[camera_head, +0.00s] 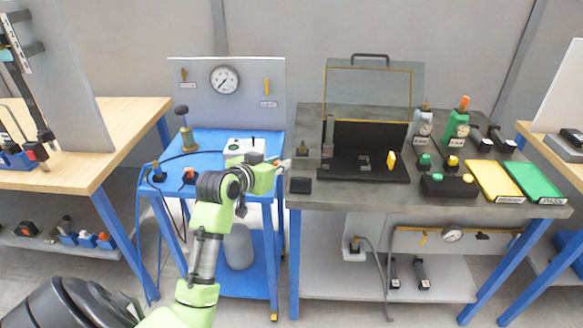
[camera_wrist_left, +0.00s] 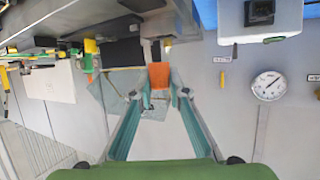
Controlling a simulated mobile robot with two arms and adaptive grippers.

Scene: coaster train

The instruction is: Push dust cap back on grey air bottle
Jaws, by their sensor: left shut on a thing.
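My left gripper (camera_head: 284,163) is at the gap between the blue cart and the grey workbench, above the cart's right edge. In the left wrist view its fingers (camera_wrist_left: 159,82) are shut on a small orange piece (camera_wrist_left: 159,74), which looks like the dust cap. A dark block shows just beyond it. My right gripper is not in view.
The grey workbench (camera_head: 330,198) holds a black fixture with a raised clear lid (camera_head: 368,92), a black box with coloured knobs (camera_head: 447,186), a yellow tray (camera_head: 494,168) and a green tray (camera_head: 533,167). A gauge panel (camera_head: 245,110) stands behind the blue cart (camera_head: 205,143).

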